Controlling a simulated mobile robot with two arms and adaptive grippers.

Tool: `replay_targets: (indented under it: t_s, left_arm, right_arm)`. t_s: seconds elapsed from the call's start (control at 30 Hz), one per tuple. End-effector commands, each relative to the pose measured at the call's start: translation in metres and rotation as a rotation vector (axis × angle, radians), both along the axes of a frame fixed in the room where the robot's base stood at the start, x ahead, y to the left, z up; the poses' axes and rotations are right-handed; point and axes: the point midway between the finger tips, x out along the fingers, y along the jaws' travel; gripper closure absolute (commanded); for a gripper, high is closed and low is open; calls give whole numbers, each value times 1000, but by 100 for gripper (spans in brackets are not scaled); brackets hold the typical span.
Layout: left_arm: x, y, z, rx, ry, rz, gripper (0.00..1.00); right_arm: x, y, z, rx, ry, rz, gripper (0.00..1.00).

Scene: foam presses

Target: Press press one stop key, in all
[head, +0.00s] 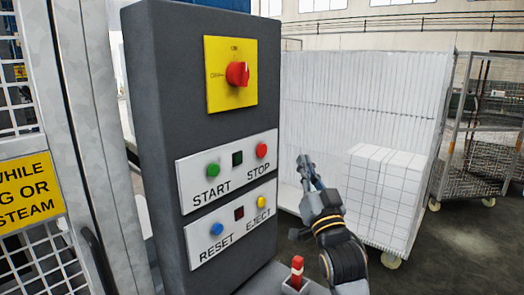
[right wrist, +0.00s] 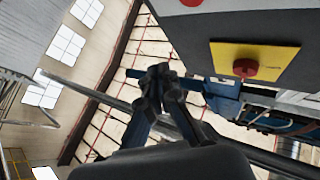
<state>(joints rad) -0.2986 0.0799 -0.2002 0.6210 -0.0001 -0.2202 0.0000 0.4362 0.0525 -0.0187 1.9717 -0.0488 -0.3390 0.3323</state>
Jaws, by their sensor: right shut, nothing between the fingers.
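The dark grey control box (head: 160,100) stands upright in the head view. Its upper white label plate (head: 225,178) carries a green START key (head: 213,170), a small dark square and the red STOP key (head: 262,150). My right gripper (head: 304,165) is shut and empty, to the right of the STOP key and a little lower, apart from the box. In the right wrist view the shut fingertips (right wrist: 160,72) point up, and the STOP key cannot be made out for certain. My left gripper is not in view.
A red rotary switch (head: 237,74) on a yellow plate sits above the keys. Below are a blue RESET key (head: 216,229) and a yellow EJECT key (head: 262,202). A red-topped lever (head: 297,268) stands lower. A cart of white foam blocks (head: 365,120) is behind, right.

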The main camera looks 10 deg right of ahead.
Motion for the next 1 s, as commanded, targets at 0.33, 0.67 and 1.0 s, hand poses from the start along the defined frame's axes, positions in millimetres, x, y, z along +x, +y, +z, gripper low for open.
replay_targets:
  t_s: [0.33,0.67,1.0]
  left_arm:
    - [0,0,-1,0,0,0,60]
    - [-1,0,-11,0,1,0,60]
    - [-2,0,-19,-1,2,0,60]
  right_arm:
    - [1,1,-1,0,1,-1,100]
    - [28,22,-2,3,1,1,100]
    - [62,47,-1,2,2,-1,100]
